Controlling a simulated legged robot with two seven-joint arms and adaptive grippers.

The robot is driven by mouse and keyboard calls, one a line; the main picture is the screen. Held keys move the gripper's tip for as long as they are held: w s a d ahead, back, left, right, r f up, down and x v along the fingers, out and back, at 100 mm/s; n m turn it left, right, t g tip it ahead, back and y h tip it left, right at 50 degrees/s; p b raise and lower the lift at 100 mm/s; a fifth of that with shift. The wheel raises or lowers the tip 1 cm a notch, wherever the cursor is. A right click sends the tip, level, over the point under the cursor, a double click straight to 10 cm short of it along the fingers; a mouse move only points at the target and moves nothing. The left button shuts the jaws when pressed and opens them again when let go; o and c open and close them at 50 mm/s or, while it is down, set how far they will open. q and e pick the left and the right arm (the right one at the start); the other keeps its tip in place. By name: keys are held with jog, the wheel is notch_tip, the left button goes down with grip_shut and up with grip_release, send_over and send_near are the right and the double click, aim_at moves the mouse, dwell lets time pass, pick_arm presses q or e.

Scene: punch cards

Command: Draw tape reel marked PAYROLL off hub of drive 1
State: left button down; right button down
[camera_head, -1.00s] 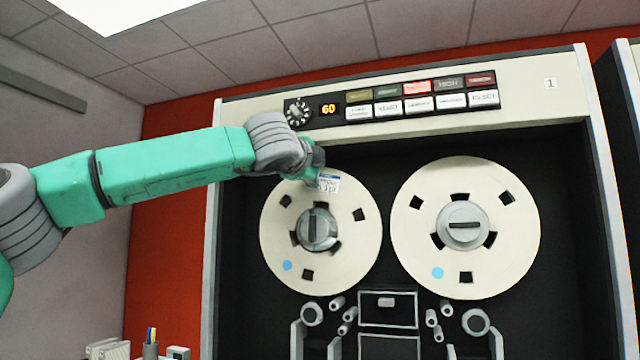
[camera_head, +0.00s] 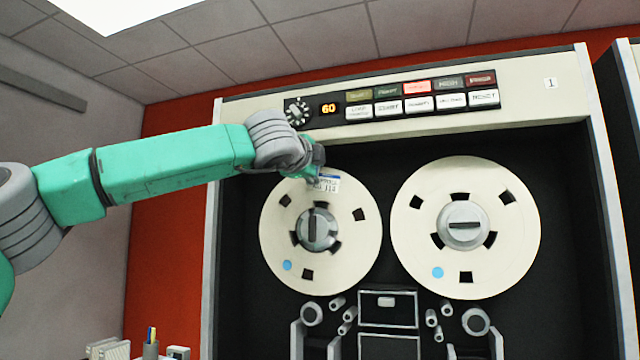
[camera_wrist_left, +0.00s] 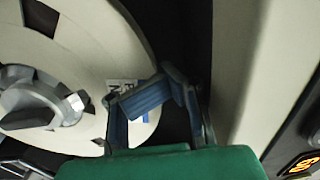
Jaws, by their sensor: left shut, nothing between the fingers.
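The left tape reel (camera_head: 277,226) is a cream disc on drive 1, seated around a grey hub (camera_head: 315,230) with an upright bar. A small white label with a blue stripe (camera_head: 328,181) is near its top; I cannot read its words. In the left wrist view the reel (camera_wrist_left: 100,45), hub (camera_wrist_left: 38,108) and label (camera_wrist_left: 122,86) show in part. My left gripper (camera_head: 315,172) is shut and empty at the reel's upper rim beside the label; its fingers (camera_wrist_left: 145,97) partly cover the label. I cannot tell whether they touch the reel. My right gripper is not in view.
A second cream reel (camera_head: 515,227) is on the right hub (camera_head: 464,225). Above are a knob (camera_head: 298,112), a lit 60 display (camera_head: 328,109) and rows of buttons (camera_head: 420,95). Tape guides (camera_head: 348,320) stand below the reels. The cabinet's top panel (camera_head: 540,110) overhangs close to my gripper.

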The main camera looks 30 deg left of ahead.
aim_at(318, 182)
pick_arm(q)
jog(key=f, duration=0.1)
jog(key=w+f+g, duration=0.1)
jog(key=f, duration=0.1)
jog(key=c, duration=1.5)
grip_release()
jog(key=shift+s, duration=0.3)
jog(key=shift+o, duration=0.2)
jog(key=shift+w+a+f, duration=0.1)
jog(key=shift+w+a, duration=0.15)
jog(key=shift+w, duration=0.15)
jog(key=o, duration=0.9)
jog(key=shift+s, duration=0.1)
jog(key=shift+c, duration=0.2)
jog(key=shift+a, duration=0.1)
jog(key=shift+s+r, duration=0.15)
jog(key=shift+r, duration=0.15)
